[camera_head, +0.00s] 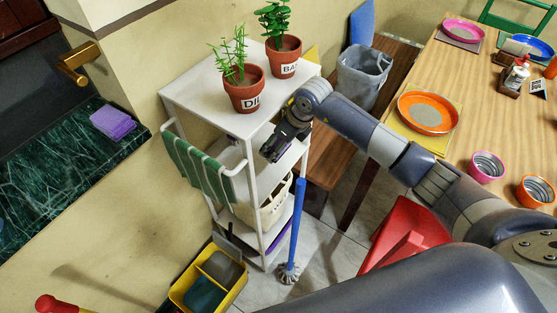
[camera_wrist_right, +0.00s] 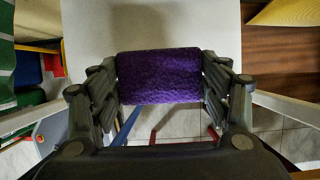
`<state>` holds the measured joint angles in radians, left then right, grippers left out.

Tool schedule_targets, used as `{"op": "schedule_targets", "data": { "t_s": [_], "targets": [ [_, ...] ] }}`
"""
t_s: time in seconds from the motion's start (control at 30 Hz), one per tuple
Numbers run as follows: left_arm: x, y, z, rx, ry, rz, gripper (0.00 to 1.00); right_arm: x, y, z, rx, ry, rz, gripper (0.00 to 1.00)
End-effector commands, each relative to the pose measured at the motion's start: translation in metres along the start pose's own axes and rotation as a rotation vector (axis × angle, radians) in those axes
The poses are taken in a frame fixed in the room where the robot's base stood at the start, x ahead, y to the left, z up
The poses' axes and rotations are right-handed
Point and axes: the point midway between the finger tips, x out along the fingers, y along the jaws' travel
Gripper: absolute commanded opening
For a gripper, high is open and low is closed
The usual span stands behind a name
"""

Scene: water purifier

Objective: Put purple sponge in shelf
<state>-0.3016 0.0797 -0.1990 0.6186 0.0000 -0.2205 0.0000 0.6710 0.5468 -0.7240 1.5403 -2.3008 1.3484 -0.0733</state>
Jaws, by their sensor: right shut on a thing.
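My right gripper (camera_head: 276,150) is at the open side of the white shelf (camera_head: 190,93), just below its top board. In the right wrist view my right gripper (camera_wrist_right: 160,80) is shut on a dark purple sponge (camera_wrist_right: 158,76), held between its two fingers. A white board of the shelf (camera_wrist_right: 200,28) shows behind the sponge; I cannot tell if they touch. In the head view the held sponge is mostly hidden by the gripper. A lighter purple sponge-like block (camera_head: 112,122) lies on the dark green marble counter. My left gripper is not in view.
Two potted plants (camera_head: 244,97) (camera_head: 283,62) stand on the shelf top. A cream basket (camera_head: 274,208) sits on a lower level. A green striped towel (camera_head: 195,168) hangs on the left rail. A blue-handled mop (camera_head: 297,225) stands before the shelf; a yellow bin (camera_head: 182,290) is below.

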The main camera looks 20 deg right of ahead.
Motion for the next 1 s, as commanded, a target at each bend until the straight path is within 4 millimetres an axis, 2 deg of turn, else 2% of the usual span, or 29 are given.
{"op": "schedule_targets", "data": {
  "t_s": [0.03,0.27,0.53,0.93,0.97,1.0],
  "targets": [
    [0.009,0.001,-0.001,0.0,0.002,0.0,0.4,0.013,0.0,-0.011,0.003,0.01,0.002,0.51],
    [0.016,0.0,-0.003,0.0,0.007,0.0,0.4,0.024,0.0,-0.015,0.003,0.009,0.001,0.51],
    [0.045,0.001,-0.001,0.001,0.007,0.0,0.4,0.063,0.001,-0.031,0.004,0.008,0.003,0.51],
    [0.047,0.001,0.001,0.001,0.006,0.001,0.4,0.066,0.0,-0.029,0.002,0.008,0.0,0.51],
    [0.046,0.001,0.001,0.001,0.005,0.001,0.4,0.065,0.0,-0.029,0.002,0.008,0.0,0.75],
    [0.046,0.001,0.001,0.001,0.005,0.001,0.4,0.065,0.0,-0.029,0.002,0.008,0.0,0.84]
  ]
}}
